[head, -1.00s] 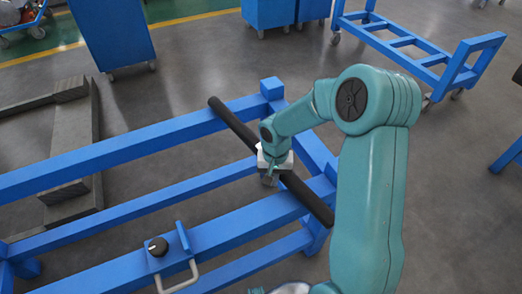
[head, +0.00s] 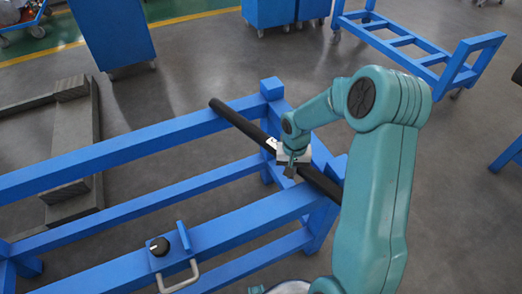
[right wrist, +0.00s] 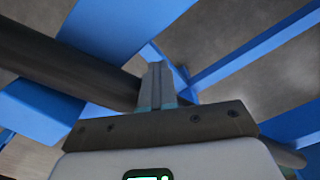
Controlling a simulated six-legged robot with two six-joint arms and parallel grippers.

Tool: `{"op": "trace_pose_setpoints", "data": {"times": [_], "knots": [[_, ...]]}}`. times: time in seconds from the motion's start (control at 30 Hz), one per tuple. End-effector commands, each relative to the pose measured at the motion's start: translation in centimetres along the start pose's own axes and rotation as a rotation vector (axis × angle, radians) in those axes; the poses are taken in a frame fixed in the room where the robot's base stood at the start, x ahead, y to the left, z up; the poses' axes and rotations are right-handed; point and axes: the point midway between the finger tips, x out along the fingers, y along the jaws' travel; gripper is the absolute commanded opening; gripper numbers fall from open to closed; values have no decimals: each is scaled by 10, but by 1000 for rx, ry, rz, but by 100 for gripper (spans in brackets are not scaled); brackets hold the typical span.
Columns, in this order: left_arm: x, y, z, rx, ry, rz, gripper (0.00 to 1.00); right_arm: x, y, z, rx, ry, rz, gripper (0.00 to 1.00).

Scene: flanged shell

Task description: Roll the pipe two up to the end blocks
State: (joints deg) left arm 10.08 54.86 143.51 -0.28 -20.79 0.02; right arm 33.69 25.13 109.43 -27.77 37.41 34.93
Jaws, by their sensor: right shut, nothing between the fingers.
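The dark pipe (head: 239,124) lies slantwise across the blue rails of the rack, its far end to the left and its near end to the right. It also shows in the right wrist view (right wrist: 60,62). A blue end block (head: 271,88) stands at the end of the far rail, apart from the pipe. A blue piece (head: 338,165) beside my arm may be the near end block; my arm partly hides it. My right gripper (head: 290,173) is shut and empty, its fingers (right wrist: 157,82) down against or close beside the pipe's middle; contact is unclear. My left gripper is not in view.
The near rail (head: 235,227) carries a black knob (head: 159,246), a small blue upright plate (head: 183,237) and a grey handle (head: 180,278) left of the pipe. Blue cabinets (head: 112,35) and a blue cart (head: 410,50) stand beyond.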

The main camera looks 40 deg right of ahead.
Motion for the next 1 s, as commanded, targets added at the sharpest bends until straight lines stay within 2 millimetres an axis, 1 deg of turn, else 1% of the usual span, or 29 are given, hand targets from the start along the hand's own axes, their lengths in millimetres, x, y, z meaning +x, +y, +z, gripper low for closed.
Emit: {"op": "trace_pose_setpoints", "data": {"times": [0.1, 0.43, 0.57, 0.67, 1.0], "knots": [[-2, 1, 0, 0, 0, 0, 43, 0, 9, -5, 3, 1, 4, 0], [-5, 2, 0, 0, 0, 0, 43, 0, 26, -14, 3, 1, 4, 0], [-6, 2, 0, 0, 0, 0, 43, -1, 25, -14, 1, 1, 4, 0], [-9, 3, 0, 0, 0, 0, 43, -7, 24, -13, 0, 1, 3, 0], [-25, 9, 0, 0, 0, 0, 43, -36, 14, -9, 0, 3, 2, 0]]}}
